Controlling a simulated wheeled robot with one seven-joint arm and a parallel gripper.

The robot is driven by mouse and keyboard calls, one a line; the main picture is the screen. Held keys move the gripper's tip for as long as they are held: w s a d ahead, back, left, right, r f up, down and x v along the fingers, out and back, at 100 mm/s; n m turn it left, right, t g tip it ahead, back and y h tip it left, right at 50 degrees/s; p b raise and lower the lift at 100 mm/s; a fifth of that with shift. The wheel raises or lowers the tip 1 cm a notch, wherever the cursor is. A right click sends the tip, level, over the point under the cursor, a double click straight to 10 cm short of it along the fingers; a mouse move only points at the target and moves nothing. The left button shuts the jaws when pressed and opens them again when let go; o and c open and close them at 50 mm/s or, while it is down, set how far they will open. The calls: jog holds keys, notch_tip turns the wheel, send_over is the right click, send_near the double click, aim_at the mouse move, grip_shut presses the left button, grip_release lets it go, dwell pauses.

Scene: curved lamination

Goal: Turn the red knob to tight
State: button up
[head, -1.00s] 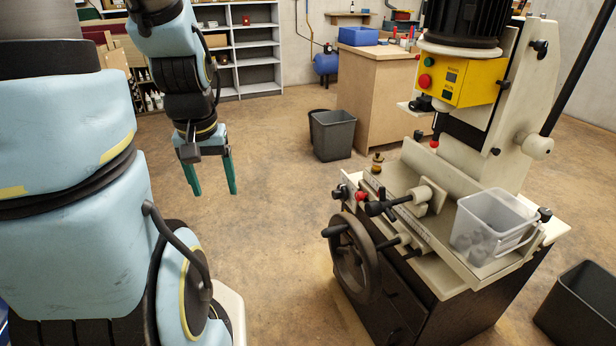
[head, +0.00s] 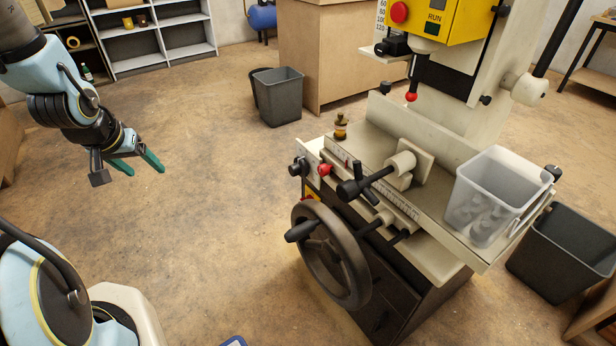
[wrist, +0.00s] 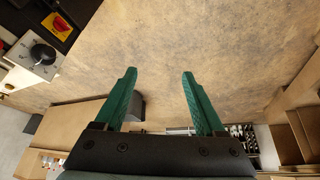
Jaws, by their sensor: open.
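A small red knob (head: 324,170) sits at the front left end of the machine's table, next to a black knob (head: 299,166). Its tight and loose markings cannot be read. My gripper (head: 147,171) is open and empty, with green fingers, above the floor well to the left of the machine. The fingers point down and to the right. In the wrist view the open fingers (wrist: 159,74) have only floor between them.
A large handwheel (head: 331,256) and a black-handled lever (head: 362,184) stand out near the knob. A clear bin (head: 500,190) sits on the table's right end. A red ball (head: 411,97) hangs above the table. Floor between my gripper and the machine is clear.

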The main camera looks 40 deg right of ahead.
jog(key=d+f+m+h+b, duration=0.1)
jog(key=d+f+h+b, duration=0.15)
jog(key=d+f, duration=0.35)
jog(key=m+g+h+b, duration=0.2)
jog(key=g+h+b, duration=0.3)
jog(key=h+b, duration=0.65)
send_near(320, 172)
jog(key=shift+t+h, duration=0.3)
jog(key=shift+h, duration=0.3)
jog(key=d, duration=0.5)
jog(key=d+f+p, duration=0.1)
jog(key=d, duration=0.2)
jog(key=shift+s+d, duration=0.3)
grip_shut()
